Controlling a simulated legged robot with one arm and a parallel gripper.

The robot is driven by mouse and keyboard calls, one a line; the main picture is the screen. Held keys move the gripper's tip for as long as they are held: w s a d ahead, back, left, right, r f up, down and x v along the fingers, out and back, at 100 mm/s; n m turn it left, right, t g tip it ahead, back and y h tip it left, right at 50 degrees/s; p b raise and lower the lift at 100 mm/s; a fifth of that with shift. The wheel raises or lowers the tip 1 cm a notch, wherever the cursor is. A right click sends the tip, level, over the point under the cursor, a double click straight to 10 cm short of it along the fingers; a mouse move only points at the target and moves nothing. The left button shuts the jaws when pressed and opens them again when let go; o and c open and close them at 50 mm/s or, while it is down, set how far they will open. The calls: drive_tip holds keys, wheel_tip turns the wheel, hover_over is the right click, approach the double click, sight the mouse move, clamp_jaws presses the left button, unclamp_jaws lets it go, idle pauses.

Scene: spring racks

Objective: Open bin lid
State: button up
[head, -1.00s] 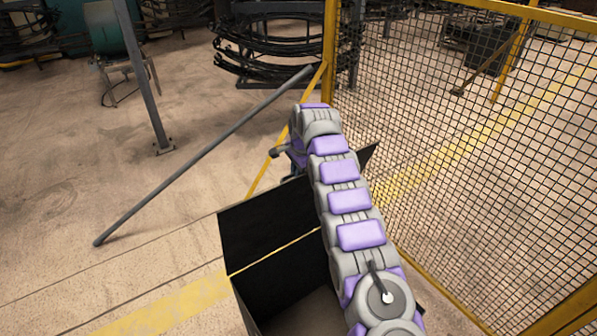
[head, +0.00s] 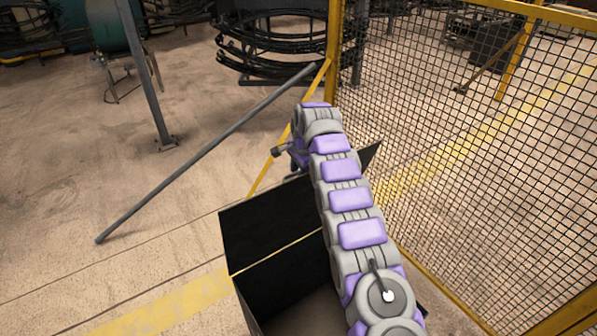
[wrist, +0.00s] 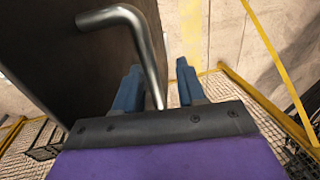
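The black bin (head: 251,314) stands below my arm in the head view, with its inside partly showing. Its black lid (head: 265,228) stands raised along the far edge, partly hidden by my arm. In the wrist view the dark lid panel (wrist: 60,65) fills the left side. A bent metal handle (wrist: 144,40) comes off it and runs down between my fingers. My gripper (wrist: 158,66) has its two blue fingers apart, with the handle bar close to the left finger and a gap to the right one. In the head view the fingers are hidden beyond the lid.
A yellow-framed mesh fence (head: 470,150) stands close on the right. A grey slanted pole (head: 200,155) and an upright post (head: 145,80) stand to the left. Racks of black springs (head: 270,45) are at the back. The floor at left is largely clear.

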drive_tip(key=shift+s+r, duration=0.25)
drive_tip(key=shift+s, duration=0.05)
drive_tip(key=shift+w+d+r, duration=0.1)
drive_tip(key=shift+w+r, duration=0.05)
drive_tip(key=shift+r, duration=0.35)
wheel_tip(320, 180, up, 10)
drive_tip(key=s+p, duration=0.1)
drive_tip(key=p, duration=0.2)
drive_tip(key=shift+s+d+r, duration=0.25)
drive_tip(key=shift+s+d, duration=0.15)
drive_tip(key=shift+d, duration=0.05)
